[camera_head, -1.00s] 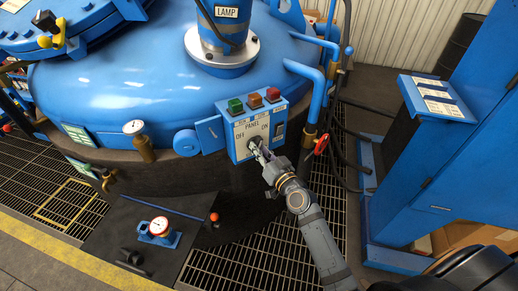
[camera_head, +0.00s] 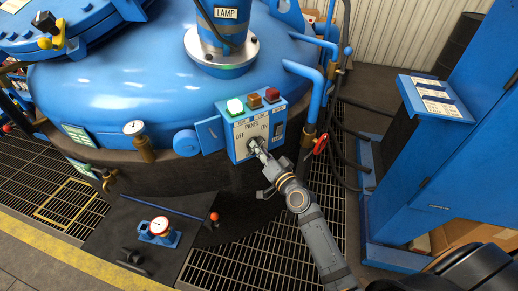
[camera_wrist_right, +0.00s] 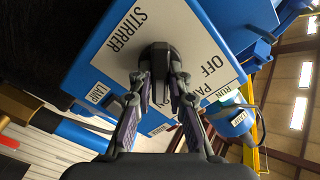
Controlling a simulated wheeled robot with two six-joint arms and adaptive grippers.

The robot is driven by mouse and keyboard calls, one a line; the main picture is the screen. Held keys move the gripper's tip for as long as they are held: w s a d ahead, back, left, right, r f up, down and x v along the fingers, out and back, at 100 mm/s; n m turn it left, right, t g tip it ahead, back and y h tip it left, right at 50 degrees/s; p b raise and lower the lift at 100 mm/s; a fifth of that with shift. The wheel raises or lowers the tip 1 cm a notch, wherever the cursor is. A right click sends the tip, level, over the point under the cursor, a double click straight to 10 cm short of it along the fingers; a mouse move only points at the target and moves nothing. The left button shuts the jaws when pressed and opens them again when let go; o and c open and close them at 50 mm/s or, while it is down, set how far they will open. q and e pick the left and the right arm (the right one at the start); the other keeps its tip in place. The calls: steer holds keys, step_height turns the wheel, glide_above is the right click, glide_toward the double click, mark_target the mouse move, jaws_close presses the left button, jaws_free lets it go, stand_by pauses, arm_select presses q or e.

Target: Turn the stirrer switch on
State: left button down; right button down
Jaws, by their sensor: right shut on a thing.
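The blue control panel box (camera_head: 237,150) is fixed to the side of the big blue vessel, with a white label plate marked OFF and ON. The black stirrer switch knob (camera_wrist_right: 157,58) shows in the right wrist view beside the word STIRRER. My right gripper (camera_wrist_right: 160,80) is shut on this knob, with a finger on each side. In the head view my right gripper (camera_head: 257,146) covers most of the knob. On top of the box, the green lamp (camera_head: 235,106) glows bright. My left gripper is not in view.
An orange lamp (camera_head: 254,101) and a red lamp (camera_head: 272,94) sit beside the green one. A black rocker switch (camera_head: 279,128) is at the panel's right. A red-handled valve (camera_head: 321,144) and pipes stand close on the right.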

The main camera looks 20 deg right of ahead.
steer(key=c, duration=1.3)
jaws_free()
steer(key=v, duration=1.2)
